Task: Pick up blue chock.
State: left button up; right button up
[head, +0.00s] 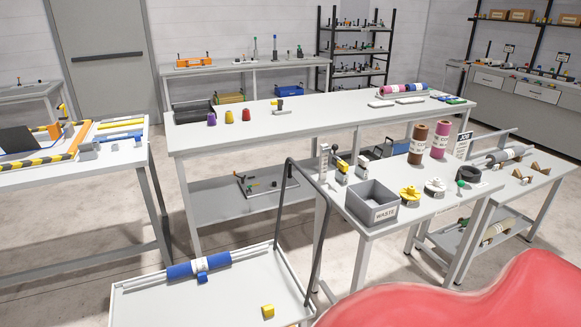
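A small blue chock (202,277) sits on the low white cart (150,304) at the lower left of the head view. It lies against the front side of a blue roll (188,269) on a pale bar, and seems to touch it. A yellow chock (268,311) stands on the same cart, to the right and nearer to me. Neither of my grippers shows in the head view.
The cart has a dark upright handle (314,245) on its right. A table with a grey waste bin (372,200) stands right of it. A long table (330,121) is behind. A red rounded surface (480,300) fills the lower right. The cart's front middle is bare.

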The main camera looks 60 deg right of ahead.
aim_at(202, 277)
jog(key=k+l+z, duration=0.1)
jog(key=l, duration=0.35)
jog(key=k+l+z, duration=0.1)
jog(key=l, duration=0.4)
jog(key=k+l, duration=0.25)
jog(key=l, duration=0.25)
jog(key=k+l+z, duration=0.15)
jog(key=l, duration=0.35)
jog(key=l+z, duration=0.1)
jog(key=l, duration=0.35)
jog(key=k+l+z, duration=0.1)
jog(key=l, duration=0.45)
jog(key=i+j, duration=0.15)
jog(key=j, duration=0.35)
jog(key=i+j+z, duration=0.1)
jog(key=j, duration=0.4)
jog(key=i+j, duration=0.15)
jog(key=j, duration=0.35)
jog(key=i+j+z, duration=0.1)
jog(key=j, duration=0.4)
jog(key=i+j, duration=0.15)
jog(key=j, duration=0.35)
jog(key=i+j+z, duration=0.25)
jog(key=i+j, duration=0.9)
